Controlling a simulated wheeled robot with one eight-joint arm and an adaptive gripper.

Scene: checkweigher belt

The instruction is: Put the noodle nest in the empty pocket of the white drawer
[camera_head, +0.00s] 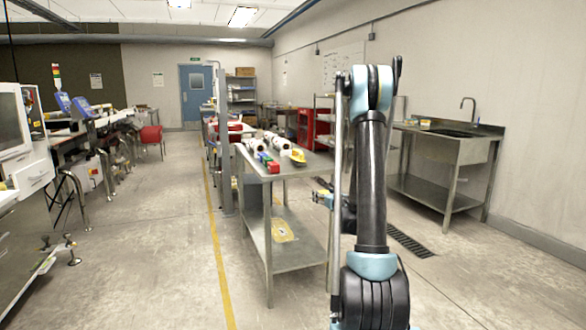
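My gripper (318,198) hangs beside my arm, just past the right edge of the steel table, and points left. It is small and dark here, and I cannot tell whether its fingers are open or shut. I cannot pick out the noodle nest with certainty. A white drawer front (35,177) with a handle shows on the white machine at the left edge. Its inside and any empty pocket are not visible. A small yellowish thing (8,184) lies beside it, too small to identify.
A steel table (283,168) holds white rolls (280,144), red and green items (268,162) and a yellow item (298,156). A yellow-and-white item (283,230) lies on its lower shelf. A sink bench (455,150) stands right. The floor between the machines and table is clear.

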